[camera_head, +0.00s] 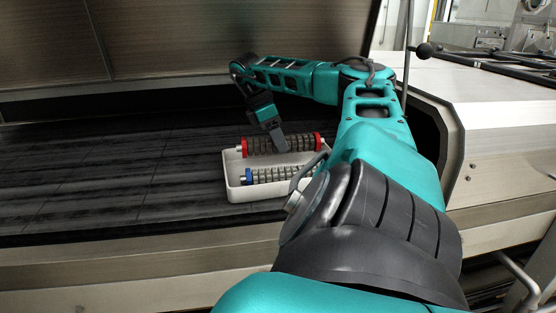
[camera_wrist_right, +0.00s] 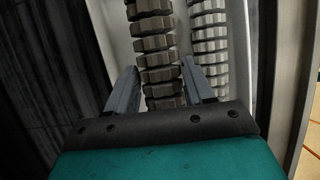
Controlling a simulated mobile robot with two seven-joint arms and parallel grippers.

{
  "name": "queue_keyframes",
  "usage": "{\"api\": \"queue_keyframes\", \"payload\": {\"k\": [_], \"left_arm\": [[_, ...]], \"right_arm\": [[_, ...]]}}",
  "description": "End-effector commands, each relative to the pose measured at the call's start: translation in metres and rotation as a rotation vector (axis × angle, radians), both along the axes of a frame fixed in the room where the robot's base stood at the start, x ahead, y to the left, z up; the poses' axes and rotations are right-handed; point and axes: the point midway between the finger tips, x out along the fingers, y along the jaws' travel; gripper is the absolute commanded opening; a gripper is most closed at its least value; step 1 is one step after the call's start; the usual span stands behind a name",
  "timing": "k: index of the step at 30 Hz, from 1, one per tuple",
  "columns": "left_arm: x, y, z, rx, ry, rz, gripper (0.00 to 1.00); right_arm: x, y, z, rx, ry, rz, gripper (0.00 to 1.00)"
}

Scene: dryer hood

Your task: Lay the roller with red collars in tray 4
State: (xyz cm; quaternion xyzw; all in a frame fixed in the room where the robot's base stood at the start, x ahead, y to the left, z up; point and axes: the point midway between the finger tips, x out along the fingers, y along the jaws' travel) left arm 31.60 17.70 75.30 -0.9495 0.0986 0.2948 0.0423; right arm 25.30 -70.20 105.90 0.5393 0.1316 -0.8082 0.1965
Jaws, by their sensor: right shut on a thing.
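The roller with red collars (camera_head: 259,146) lies level at the back of a white tray (camera_head: 232,189), with a red collar near each end. I cannot tell whether it rests on the tray or is held just above it. No tray number is readable. My right gripper (camera_head: 281,144) is shut on this roller near its middle, and in the right wrist view the two fingers (camera_wrist_right: 160,82) stand on either side of the ribbed roller (camera_wrist_right: 156,45). My left gripper is not in view.
A roller with a blue collar (camera_head: 272,175) lies in the front of the same tray, partly hidden by my right arm. The dark slatted belt (camera_head: 100,180) to the left is bare. A metal hood (camera_head: 180,40) overhangs behind, and a metal side housing (camera_head: 500,130) stands right.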

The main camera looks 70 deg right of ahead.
Motion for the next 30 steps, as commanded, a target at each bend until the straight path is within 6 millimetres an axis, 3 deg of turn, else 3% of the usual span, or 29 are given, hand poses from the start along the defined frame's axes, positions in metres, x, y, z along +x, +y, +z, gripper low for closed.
{"api": "queue_keyframes", "payload": {"k": [12, 23, 24, 27, 30], "left_arm": [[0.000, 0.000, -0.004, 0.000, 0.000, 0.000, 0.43], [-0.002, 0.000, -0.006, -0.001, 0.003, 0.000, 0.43], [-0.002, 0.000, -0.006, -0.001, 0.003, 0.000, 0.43], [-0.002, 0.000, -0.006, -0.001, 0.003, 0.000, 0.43], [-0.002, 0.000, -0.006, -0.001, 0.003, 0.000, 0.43]], "right_arm": [[0.000, 0.000, -0.046, -0.001, 0.000, 0.000, 0.04], [0.000, 0.000, -0.050, -0.001, 0.000, 0.000, 0.04], [0.000, 0.000, -0.051, 0.000, -0.001, 0.000, 0.54], [0.000, 0.000, -0.050, 0.000, -0.001, 0.000, 0.63], [0.000, 0.000, -0.050, 0.000, -0.001, 0.000, 0.63]]}}
